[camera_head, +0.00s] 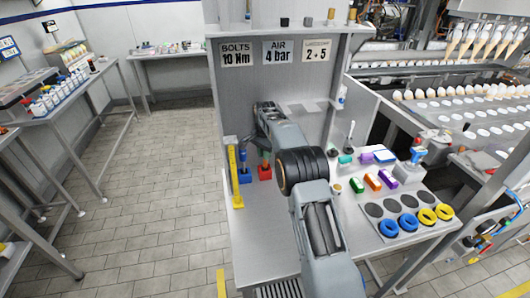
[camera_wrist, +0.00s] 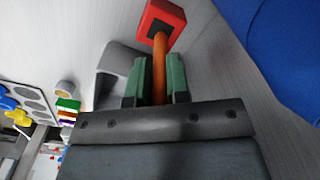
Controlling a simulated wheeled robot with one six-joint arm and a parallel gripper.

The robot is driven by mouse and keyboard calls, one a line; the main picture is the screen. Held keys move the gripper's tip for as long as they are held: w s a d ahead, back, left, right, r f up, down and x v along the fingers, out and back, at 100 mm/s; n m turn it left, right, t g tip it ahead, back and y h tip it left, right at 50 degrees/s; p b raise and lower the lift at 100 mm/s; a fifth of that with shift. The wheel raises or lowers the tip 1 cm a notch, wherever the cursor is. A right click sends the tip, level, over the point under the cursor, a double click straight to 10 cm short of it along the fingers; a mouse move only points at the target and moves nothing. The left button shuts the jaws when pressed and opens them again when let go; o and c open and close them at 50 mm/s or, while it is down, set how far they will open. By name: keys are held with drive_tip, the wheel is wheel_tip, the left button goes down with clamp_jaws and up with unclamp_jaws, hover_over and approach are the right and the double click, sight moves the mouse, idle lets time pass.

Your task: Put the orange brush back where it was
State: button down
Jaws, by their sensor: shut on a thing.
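In the wrist view my gripper (camera_wrist: 157,76) has its green fingers shut on the orange handle of the brush (camera_wrist: 159,55). The handle's far end meets the dark opening in the face of a red block (camera_wrist: 150,14). I cannot tell how deep it sits in it. In the head view the red block (camera_head: 265,174) stands on the bench near the back panel, close under my arm's end. The fingers and brush are hard to make out there.
A blue block (camera_head: 245,177) stands left of the red one; a large blue surface (camera_wrist: 288,50) fills the wrist view's upper right. A yellow upright (camera_head: 236,178) marks the bench's left edge. Coloured blocks (camera_head: 373,181) and rings (camera_head: 408,223) lie to the right.

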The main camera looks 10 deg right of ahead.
drive_tip(key=shift+f, duration=0.25)
drive_tip(key=c, duration=1.1)
unclamp_jaws()
drive_tip(key=shift+f+b, duration=0.2)
drive_tip(key=shift+b, duration=0.15)
